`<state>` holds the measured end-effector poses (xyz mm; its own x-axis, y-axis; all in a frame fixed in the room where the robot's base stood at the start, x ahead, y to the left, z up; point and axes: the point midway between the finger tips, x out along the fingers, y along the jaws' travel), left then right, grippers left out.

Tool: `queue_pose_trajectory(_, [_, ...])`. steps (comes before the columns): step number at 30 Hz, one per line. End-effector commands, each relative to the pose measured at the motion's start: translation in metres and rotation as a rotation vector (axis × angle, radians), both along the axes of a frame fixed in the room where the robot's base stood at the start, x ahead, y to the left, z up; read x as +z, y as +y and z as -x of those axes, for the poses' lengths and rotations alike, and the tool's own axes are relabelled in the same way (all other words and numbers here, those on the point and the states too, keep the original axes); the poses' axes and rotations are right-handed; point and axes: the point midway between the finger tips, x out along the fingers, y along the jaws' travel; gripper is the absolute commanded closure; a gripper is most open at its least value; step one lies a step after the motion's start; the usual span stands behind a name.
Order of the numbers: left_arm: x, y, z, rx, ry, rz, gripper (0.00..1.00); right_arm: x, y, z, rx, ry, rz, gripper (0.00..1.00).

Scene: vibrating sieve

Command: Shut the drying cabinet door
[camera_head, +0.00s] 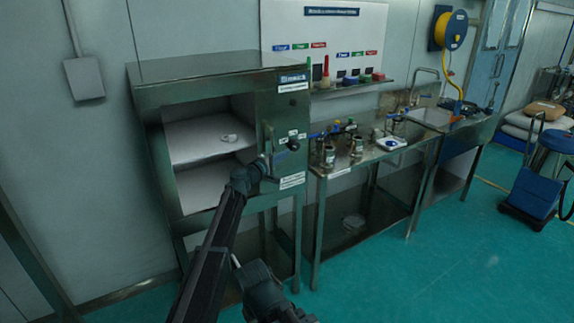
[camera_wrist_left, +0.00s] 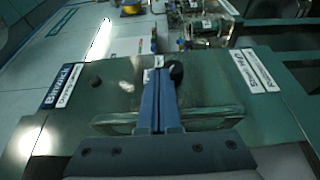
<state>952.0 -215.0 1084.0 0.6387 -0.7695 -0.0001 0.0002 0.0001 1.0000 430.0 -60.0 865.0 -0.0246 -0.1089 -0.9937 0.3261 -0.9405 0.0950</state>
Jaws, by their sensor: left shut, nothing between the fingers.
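The drying cabinet (camera_head: 190,68) is a grey metal box on legs in the head view. To the right of the opening is a labelled panel (camera_head: 292,108) with a dark knob (camera_head: 293,145). My left gripper (camera_head: 270,163) is shut and empty in front of this panel, beside the opening. In the left wrist view, its fingers (camera_wrist_left: 160,92) point across the labelled metal surface, beside a black knob (camera_wrist_left: 176,74) and over a greenish bar (camera_wrist_left: 115,122). Contact is unclear.
A metal bench (camera_head: 340,185) with small fittings and a sink (camera_head: 428,117) stands right of the cabinet. A board (camera_head: 275,25) hangs behind it. A blue cart (camera_head: 535,195) is at far right. The green floor (camera_head: 440,270) in front is clear.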

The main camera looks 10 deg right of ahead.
Motion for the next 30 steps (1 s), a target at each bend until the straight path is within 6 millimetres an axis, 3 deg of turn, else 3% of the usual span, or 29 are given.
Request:
queue_pose_trajectory(3, [0.0, 0.001, -0.014, 0.0, 0.0, 0.0, 1.0, 0.0, 0.0, 0.0, 0.0, 0.0, 0.0, 0.5])
queue_pose_trajectory(9, [0.0, 0.002, -0.02, 0.0, 0.0, 0.0, 1.0, 0.0, 0.0, 0.0, 0.0, 0.0, 0.0, 0.5])
queue_pose_trajectory(23, [0.0, 0.002, -0.02, -0.001, 0.0, 0.0, 1.0, 0.0, 0.0, 0.0, 0.0, 0.0, 0.0, 0.5])
queue_pose_trajectory(30, [0.0, 0.003, -0.005, 0.0, 0.0, 0.0, 1.0, 0.0, 0.0, 0.0, 0.0, 0.0, 0.0, 0.5])
